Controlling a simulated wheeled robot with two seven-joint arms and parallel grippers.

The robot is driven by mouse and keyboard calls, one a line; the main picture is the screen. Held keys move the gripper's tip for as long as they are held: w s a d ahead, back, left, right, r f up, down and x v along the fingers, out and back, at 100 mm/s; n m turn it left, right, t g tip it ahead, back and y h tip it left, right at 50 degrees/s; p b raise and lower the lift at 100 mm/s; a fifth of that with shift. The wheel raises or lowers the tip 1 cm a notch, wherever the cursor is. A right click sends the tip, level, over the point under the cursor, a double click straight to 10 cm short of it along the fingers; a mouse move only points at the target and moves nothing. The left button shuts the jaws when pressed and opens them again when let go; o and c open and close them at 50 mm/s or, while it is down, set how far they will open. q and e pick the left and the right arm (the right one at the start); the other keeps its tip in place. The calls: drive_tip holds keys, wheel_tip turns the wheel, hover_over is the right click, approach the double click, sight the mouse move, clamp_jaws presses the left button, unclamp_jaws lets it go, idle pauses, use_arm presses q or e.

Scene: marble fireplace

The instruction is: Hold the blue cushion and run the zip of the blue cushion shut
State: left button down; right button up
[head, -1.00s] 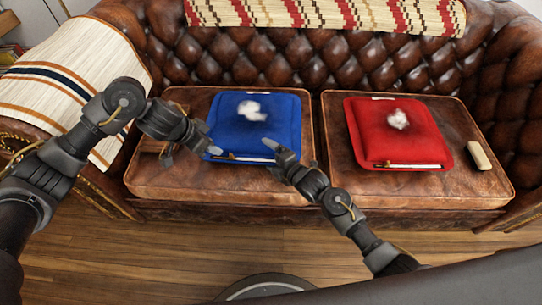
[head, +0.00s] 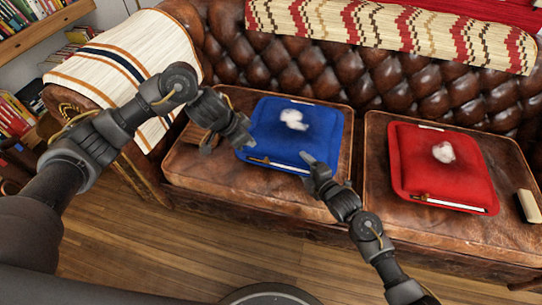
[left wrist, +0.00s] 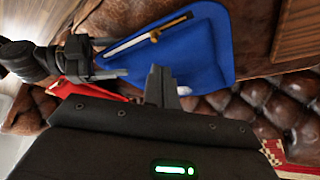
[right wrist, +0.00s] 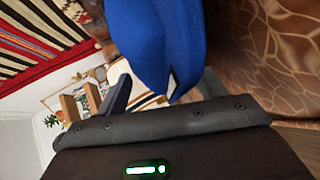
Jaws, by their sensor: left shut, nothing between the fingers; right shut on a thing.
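The blue cushion (head: 300,133) lies on the left sofa seat with white stuffing (head: 293,120) on top. Along its front edge runs the zip (head: 282,166), a brass-coloured stretch at the left and a white strip to the right. In the left wrist view the zip pull (left wrist: 154,36) sits where brass and white meet. My left gripper (head: 248,144) is shut and empty close to the cushion's left front part, and shows in the left wrist view (left wrist: 160,88). My right gripper (head: 308,158) is shut on the cushion's right front corner; the right wrist view shows the blue cloth (right wrist: 155,40) at its fingers.
A red cushion (head: 440,165) with stuffing lies on the right seat. A pale block (head: 528,206) stands right of it. A brown object (head: 198,138) lies left of the blue cushion. A striped cloth (head: 130,70) covers the left armrest. Bare floor lies in front.

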use_arm(q)
drive_tip(key=w+a+f+m+g+h, duration=0.1)
drive_tip(key=w+a+f+m+g, duration=0.4)
drive_tip(key=a+m, duration=0.8)
use_arm(e)
drive_tip(key=shift+f, duration=0.1)
use_arm(q)
drive_tip(key=m+h, duration=0.4)
drive_tip(key=m, duration=1)
approach(265, 161)
drive_tip(key=f, duration=0.4)
drive_tip(key=shift+w, duration=0.4)
drive_tip(key=d, duration=0.3)
drive_tip(key=shift+s+d+f, duration=0.15)
drive_tip(key=shift+s, duration=0.15)
use_arm(e)
drive_tip(key=c, duration=0.4)
use_arm(q)
drive_tip(key=shift+s+d, duration=0.1)
drive_tip(key=shift+d, duration=0.4)
use_arm(e)
drive_tip(key=shift+o, duration=0.3)
drive_tip(key=shift+s+f, duration=0.1)
drive_tip(key=shift+s, duration=0.05)
